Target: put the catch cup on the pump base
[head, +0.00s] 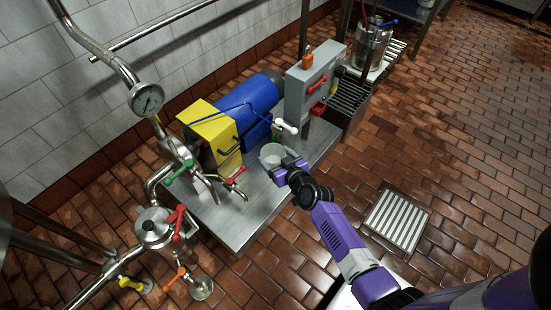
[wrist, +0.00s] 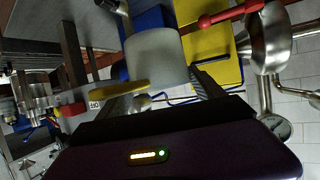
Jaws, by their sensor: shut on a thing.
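The catch cup (head: 272,155) is a small pale grey cup in the middle of the head view. It also shows as a smooth grey cylinder in the wrist view (wrist: 155,54). My gripper (head: 280,168) is shut on it from the front right, with the fingers at its sides in the wrist view (wrist: 165,88). The pump base (head: 240,208) is a flat grey metal plate under the yellow and blue pump. The cup appears over the plate's right part in the head view; I cannot tell whether it touches the plate.
The yellow pump housing (head: 211,134) and blue motor (head: 258,98) stand left of and behind the cup. A white-handled valve (head: 287,127) and a grey control box (head: 316,80) are close behind it. Red-handled taps (head: 235,181) are to the left. The plate's front is bare.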

